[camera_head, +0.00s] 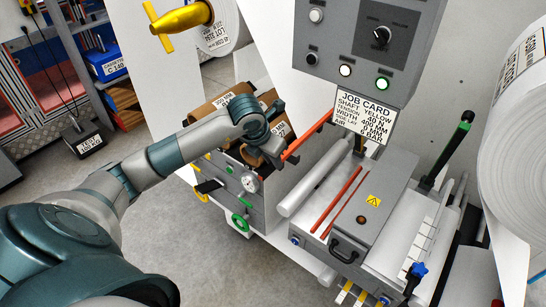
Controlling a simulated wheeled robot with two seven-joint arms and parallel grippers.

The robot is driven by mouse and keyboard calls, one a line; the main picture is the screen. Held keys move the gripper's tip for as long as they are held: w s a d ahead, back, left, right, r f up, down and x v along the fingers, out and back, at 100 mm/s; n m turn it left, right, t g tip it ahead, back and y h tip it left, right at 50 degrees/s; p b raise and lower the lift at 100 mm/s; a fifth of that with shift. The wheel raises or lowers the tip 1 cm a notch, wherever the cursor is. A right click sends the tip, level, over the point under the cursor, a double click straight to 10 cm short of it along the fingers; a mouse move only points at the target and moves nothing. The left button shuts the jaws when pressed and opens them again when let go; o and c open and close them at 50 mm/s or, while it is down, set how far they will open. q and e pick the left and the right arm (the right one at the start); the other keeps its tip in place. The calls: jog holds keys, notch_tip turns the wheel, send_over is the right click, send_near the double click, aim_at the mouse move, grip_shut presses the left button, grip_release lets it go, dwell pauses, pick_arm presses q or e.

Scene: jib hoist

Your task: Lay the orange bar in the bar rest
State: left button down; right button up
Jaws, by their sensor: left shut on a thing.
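My left arm comes in from the left, and its gripper (272,153) is over the machine's left side. It is shut on the orange bar (308,135) near the bar's lower left end. The bar slants up to the right in the picture, its far end near the job card. The fingertips are small and partly hidden by the wrist. Two thin red-orange strips (337,199) lie side by side on the machine top; I cannot tell whether they mark the bar rest. My right gripper is not in view.
A grey control panel (350,45) with a job card (366,115) stands behind the bar. A light roller (318,178) and a grey box with a black handle (343,250) lie to the right. A large white roll (520,130) stands far right.

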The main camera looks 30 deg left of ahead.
pick_arm(q)
jog(key=shift+f+b, duration=1.1)
jog(key=shift+f, duration=0.2)
jog(key=c, duration=1.6)
grip_release()
jog(key=shift+s+r+b, duration=0.25)
jog(key=shift+r+b, duration=0.1)
jog(key=shift+r, duration=0.3)
jog(key=shift+b+v, duration=1.95)
jog(key=shift+v, duration=6.05)
